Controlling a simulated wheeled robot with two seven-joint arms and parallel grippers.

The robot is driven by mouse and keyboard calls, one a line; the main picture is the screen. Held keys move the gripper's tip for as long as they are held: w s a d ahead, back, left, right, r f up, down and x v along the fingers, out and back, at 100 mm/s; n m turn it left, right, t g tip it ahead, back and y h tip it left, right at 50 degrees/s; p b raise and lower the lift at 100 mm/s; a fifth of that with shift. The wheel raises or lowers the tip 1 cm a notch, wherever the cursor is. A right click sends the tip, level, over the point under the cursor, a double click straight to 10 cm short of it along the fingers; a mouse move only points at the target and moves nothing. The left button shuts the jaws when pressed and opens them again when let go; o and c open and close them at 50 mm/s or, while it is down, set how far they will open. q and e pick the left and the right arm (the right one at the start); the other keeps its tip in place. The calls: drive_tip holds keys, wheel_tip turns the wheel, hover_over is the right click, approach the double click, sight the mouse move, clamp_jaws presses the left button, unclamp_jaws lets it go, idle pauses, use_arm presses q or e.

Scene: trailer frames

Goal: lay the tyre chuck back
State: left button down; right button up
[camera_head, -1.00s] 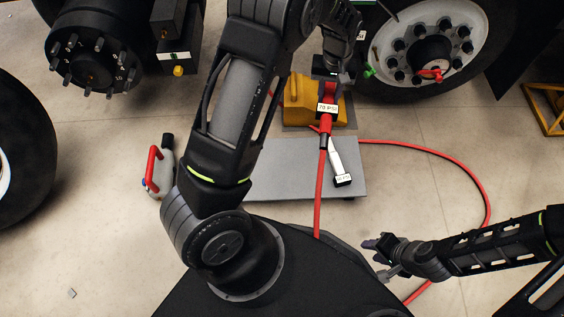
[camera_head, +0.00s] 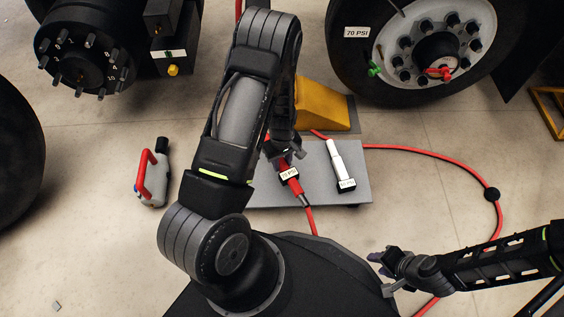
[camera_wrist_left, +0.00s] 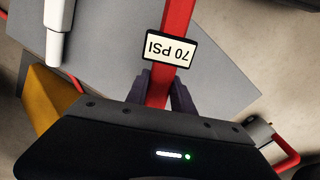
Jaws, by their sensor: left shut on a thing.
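The red tyre chuck (camera_head: 291,182) with its white "70 PSI" tag is in my left gripper (camera_head: 282,158), over the left part of the grey board (camera_head: 222,193). In the left wrist view the fingers of my left gripper (camera_wrist_left: 168,92) are shut on the red chuck body (camera_wrist_left: 178,25), just behind its tag. The red hose runs from the chuck toward my base. I cannot tell whether the chuck touches the board. My right gripper (camera_head: 385,262) is low at the right, apart from the board and empty; its jaw opening is unclear.
A white tool with a black tagged end (camera_head: 340,165) lies on the board, right of the chuck. A yellow wheel chock (camera_head: 322,104) stands behind. The wheel (camera_head: 425,40) is at the back right.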

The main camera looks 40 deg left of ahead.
use_arm(q)
wheel_tip(320, 180, down, 6)
drive_tip(key=b, duration=0.4)
drive_tip(key=shift+r, duration=0.2)
drive_tip(key=shift+f+b, duration=0.75)
drive_tip(key=shift+b, duration=0.05)
drive_tip(key=shift+f+b, duration=0.35)
drive_tip(key=shift+f, duration=0.1)
drive_tip(key=c, duration=1)
unclamp_jaws()
drive_tip(key=shift+r, duration=0.4)
wheel_tip(320, 180, up, 7)
drive_tip(key=p, duration=0.4)
